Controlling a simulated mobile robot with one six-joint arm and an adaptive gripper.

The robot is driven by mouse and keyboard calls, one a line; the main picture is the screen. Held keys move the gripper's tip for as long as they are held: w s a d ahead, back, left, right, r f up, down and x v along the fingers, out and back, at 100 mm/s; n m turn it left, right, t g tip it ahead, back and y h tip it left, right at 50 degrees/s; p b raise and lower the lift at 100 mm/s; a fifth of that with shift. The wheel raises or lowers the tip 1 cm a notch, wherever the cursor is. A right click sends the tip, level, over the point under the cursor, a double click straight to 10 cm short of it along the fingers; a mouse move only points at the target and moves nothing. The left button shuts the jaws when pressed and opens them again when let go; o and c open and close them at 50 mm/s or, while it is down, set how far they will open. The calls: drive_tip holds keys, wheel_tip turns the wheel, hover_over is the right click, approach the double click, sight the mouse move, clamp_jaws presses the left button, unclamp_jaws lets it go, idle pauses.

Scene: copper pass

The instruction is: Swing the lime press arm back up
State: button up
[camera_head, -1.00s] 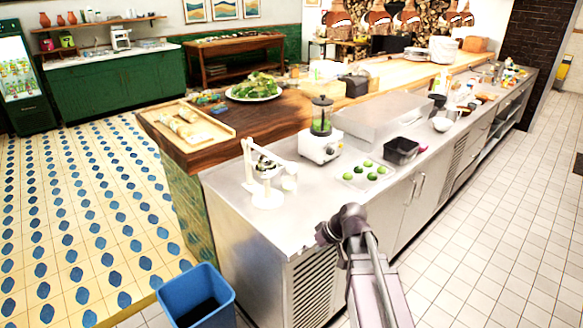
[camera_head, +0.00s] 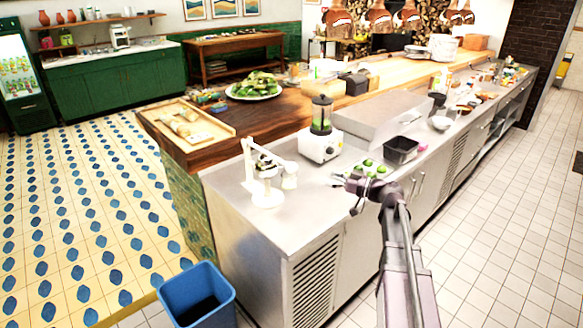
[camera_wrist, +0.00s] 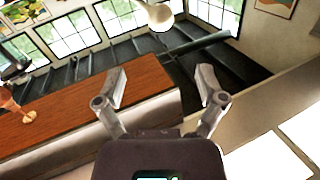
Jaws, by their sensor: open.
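The white lime press (camera_head: 265,196) stands on the steel counter near its front left corner. Its arm (camera_head: 268,157) slopes down to the right from the top of the post, with a pale rounded end (camera_head: 289,179). My gripper (camera_head: 337,180) is to the right of that end, apart from it, over the counter. In the wrist view my gripper (camera_wrist: 162,86) has its two fingers spread with nothing between them. A pale rounded thing (camera_wrist: 157,14) shows at the top there; I cannot tell whether it is part of the press.
Several limes (camera_head: 369,167) lie on the counter beside my gripper. A blender (camera_head: 320,140) stands behind, with a black bin (camera_head: 402,149) to the right. A wooden tray (camera_head: 190,127) rests on the wooden top. A blue bin (camera_head: 196,294) is on the floor.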

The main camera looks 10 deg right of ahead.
sight(291, 166)
idle(0.4)
drive_tip(key=x, duration=1.3)
drive_tip(key=shift+w+a, duration=0.25)
drive_tip(key=shift+a, duration=0.1)
drive_tip(key=shift+r, duration=0.1)
clamp_jaws()
